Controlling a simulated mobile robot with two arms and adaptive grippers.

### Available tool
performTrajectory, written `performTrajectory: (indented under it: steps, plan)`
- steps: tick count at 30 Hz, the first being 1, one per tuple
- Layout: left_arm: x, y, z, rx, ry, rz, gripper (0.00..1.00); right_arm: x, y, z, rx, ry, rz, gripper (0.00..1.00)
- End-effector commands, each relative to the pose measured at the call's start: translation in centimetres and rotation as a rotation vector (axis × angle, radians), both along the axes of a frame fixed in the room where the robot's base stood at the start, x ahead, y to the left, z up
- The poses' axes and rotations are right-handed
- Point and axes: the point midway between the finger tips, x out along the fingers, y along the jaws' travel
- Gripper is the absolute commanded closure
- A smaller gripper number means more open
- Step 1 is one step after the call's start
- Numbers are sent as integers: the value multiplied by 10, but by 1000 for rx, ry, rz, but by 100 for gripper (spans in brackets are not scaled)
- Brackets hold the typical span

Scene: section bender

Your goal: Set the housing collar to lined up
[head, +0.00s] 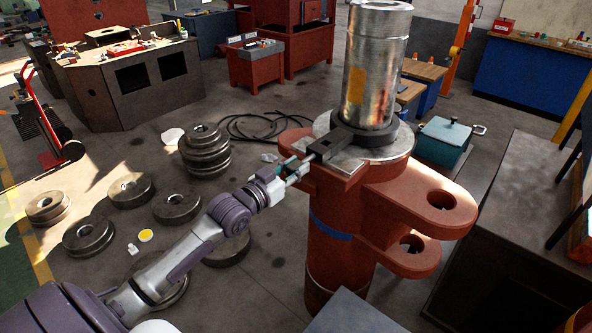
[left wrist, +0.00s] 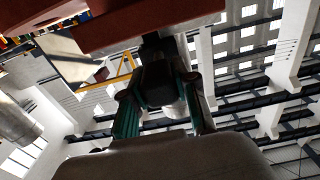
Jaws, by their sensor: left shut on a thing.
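The housing collar (head: 363,135) is a dark ring around the foot of an upright metal cylinder (head: 376,62). It sits on the pale round top of a red housing (head: 338,225). A dark arm (head: 325,149) sticks out from the collar to the left and front. My left gripper (head: 303,164) is shut on the outer end of this arm. In the left wrist view the teal fingers (left wrist: 162,112) stand on both sides of the dark arm end (left wrist: 158,80). My right gripper is not in view.
Two red lugs with holes (head: 425,205) jut from the housing to the right. A dark grey cabinet (head: 520,210) stands at the right. Several round weights (head: 205,150) lie on the floor at left. A teal box (head: 443,140) is behind the housing.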

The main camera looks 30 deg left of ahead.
Motion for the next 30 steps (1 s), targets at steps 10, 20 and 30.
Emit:
performTrajectory:
  steps: [10,20,30]
  plan:
    - [0,-1,-1,-1,3,0,46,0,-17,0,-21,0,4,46]
    - [-2,0,-2,0,5,0,46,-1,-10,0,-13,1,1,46]
    - [-56,7,-4,1,10,0,46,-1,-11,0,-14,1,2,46]
